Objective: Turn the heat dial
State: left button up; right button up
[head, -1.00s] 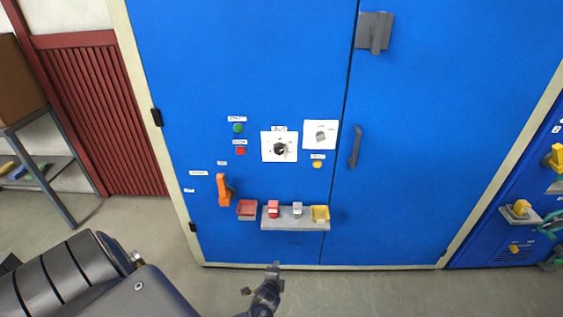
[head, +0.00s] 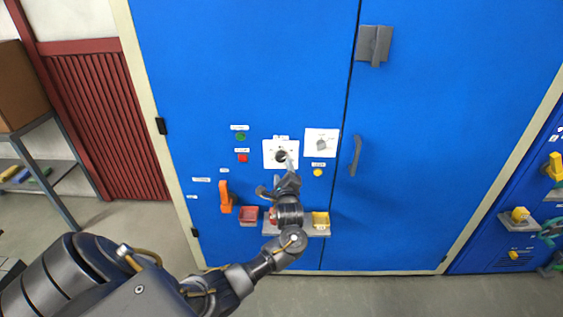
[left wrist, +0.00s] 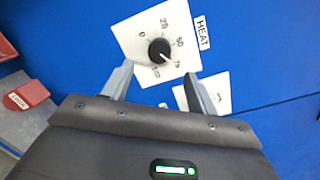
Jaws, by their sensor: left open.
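The heat dial is a black knob (left wrist: 159,51) on a white plate (left wrist: 135,38) marked with numbers, beside a HEAT label (left wrist: 202,33) in the left wrist view. The knob's light pointer line is toward the 75 side. In the head view the dial (head: 281,156) sits on the blue cabinet door, partly covered by my left gripper. My left gripper (head: 287,170) is open in front of the dial. My right gripper is not in view.
A second white plate with a grey knob (head: 322,144) is right of the dial. A door handle (head: 356,155) stands further right.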

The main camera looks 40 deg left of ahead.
aim_at(281, 159)
pick_arm(q)
jog(key=x, duration=0.7)
jog(key=shift+w+a+f, duration=0.1)
jog(key=shift+w+f, duration=0.05)
jog(key=shift+c, duration=0.2)
jog(key=c, duration=0.9)
jog(key=shift+c, duration=0.2)
